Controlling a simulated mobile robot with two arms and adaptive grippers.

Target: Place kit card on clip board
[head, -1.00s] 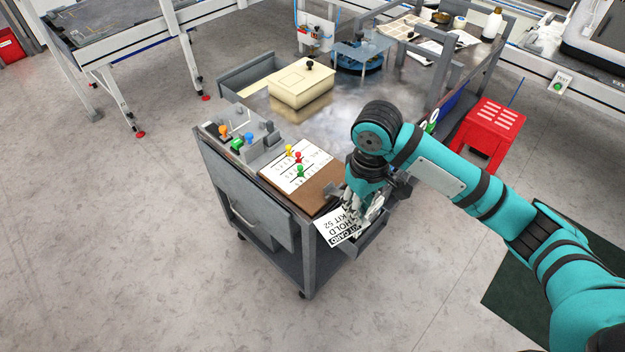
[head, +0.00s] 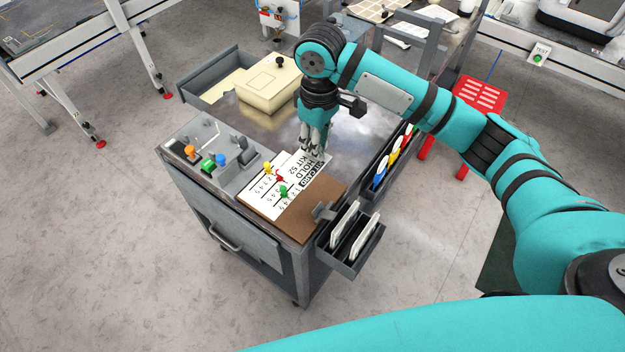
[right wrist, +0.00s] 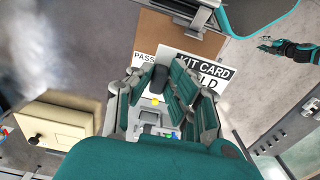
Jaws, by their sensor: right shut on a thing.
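The white kit card (head: 318,172), with "KIT CARD HOLD KIT 52" printed on it, is over the upper part of the brown clip board (head: 313,205). My right gripper (head: 314,155) is shut on its far edge and points down. Whether the card touches the board is unclear. A white numbered sheet (head: 258,207) lies on the board, overlapped by the card. The right wrist view shows the card (right wrist: 207,72) beside the "PASS" sheet (right wrist: 143,60), with the board (right wrist: 155,32) beyond. A small teal gripper (right wrist: 268,43), apparently my left, appears there; its opening is unclear.
Yellow, red and green pegs (head: 282,190) stand on the sheet. A grey panel with coloured knobs (head: 208,155) is left of it. A rack with white cards (head: 343,225) hangs at the front right. A cream box (head: 268,82) stands behind. Metal tabletop is bare around the gripper.

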